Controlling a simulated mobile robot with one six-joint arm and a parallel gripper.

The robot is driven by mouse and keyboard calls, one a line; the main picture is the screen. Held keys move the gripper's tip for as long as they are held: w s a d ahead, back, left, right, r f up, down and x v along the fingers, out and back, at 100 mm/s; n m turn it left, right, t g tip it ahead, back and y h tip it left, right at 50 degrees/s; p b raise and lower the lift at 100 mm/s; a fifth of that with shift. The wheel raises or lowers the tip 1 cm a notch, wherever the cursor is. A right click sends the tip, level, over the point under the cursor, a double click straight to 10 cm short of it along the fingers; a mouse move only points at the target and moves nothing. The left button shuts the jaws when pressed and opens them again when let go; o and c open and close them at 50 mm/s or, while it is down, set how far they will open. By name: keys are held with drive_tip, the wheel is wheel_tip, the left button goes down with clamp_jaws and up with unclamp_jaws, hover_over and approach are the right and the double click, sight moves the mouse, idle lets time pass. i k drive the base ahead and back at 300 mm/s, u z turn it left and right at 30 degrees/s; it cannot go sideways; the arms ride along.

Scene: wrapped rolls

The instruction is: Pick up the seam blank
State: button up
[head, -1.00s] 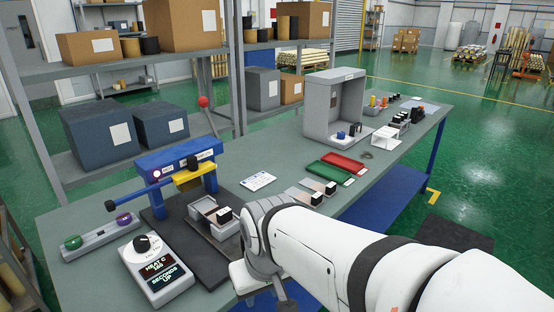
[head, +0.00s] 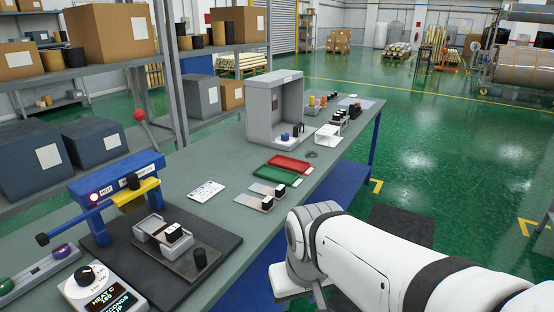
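Two flat, pale pieces, each with a small black-and-white block on it, lie side by side on the bench; the nearer one (head: 251,202) and the farther one (head: 264,188) may be seam blanks, but no readable label tells me which. A similar block sits in a grey holder (head: 150,232) on the dark mat, by the blue and yellow heat sealer (head: 115,188). My white arm comes in from the lower right, its wrist over the bench's near edge, to the right of and nearer than the pale pieces. I cannot make out any gripper fingers.
A dial box (head: 92,291) stands front left. Red (head: 289,165) and green (head: 284,176) trays, a grey open box (head: 252,122) and small items stand farther along the bench (head: 335,172). Shelving is behind.

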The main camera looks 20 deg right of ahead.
sight(169, 234)
drive_tip(key=z, duration=1.4)
drive_tip(key=k, duration=0.75)
drive_tip(key=u, duration=0.85)
drive_tip(key=i, duration=0.95)
drive_tip(key=u, duration=1.25)
